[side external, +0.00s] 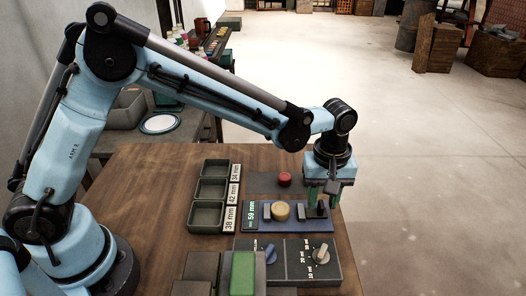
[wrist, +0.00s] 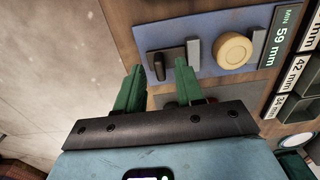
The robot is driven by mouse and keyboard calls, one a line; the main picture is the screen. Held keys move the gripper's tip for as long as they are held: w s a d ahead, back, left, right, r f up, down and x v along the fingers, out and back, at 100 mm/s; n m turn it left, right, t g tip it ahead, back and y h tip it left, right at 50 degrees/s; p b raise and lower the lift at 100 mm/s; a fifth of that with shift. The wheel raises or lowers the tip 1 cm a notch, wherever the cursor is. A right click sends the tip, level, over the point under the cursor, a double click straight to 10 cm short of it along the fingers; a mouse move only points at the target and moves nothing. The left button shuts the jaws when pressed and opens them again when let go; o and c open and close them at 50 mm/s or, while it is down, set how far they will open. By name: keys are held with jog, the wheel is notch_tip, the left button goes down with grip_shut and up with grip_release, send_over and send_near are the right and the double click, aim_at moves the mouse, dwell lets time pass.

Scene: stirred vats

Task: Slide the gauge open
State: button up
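The gauge is a blue plate (side external: 297,224) on the wooden table, marked 59 mm MIN. It also shows in the wrist view (wrist: 205,20). A round yellow disc (side external: 281,211) lies on it between two grey jaws; the right jaw (wrist: 193,50) is close beside the disc in the wrist view. A dark upright handle (wrist: 158,67) stands on the slide's grey bar at the gauge's end. My gripper (side external: 322,194) is above this end, pointing down. Its green fingers (wrist: 158,72) are apart, one on each side of the handle, with gaps visible. Contact is not visible.
Bins labelled 34, 42 and 38 mm (side external: 223,207) stand left of the gauge. A panel with a blue knob and a pale knob (side external: 321,253) is in front. Open floor lies beyond the table's right edge.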

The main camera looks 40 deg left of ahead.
aim_at(321, 203)
notch_tip(321, 203, up, 11)
jog(key=shift+r, duration=0.2)
dwell(0.5)
jog(key=s+a+r+m+t, duration=0.35)
jog(key=s+a, duration=0.25)
jog(key=a, duration=0.5)
jog(key=s+a+f+m+t, duration=0.3)
jog(key=s+a+f+m, duration=0.1)
jog(key=s+a, duration=0.3)
jog(key=shift+s+a+f+m+t, duration=0.3)
jog(key=shift+a+m, duration=0.2)
jog(key=shift+m, duration=0.25)
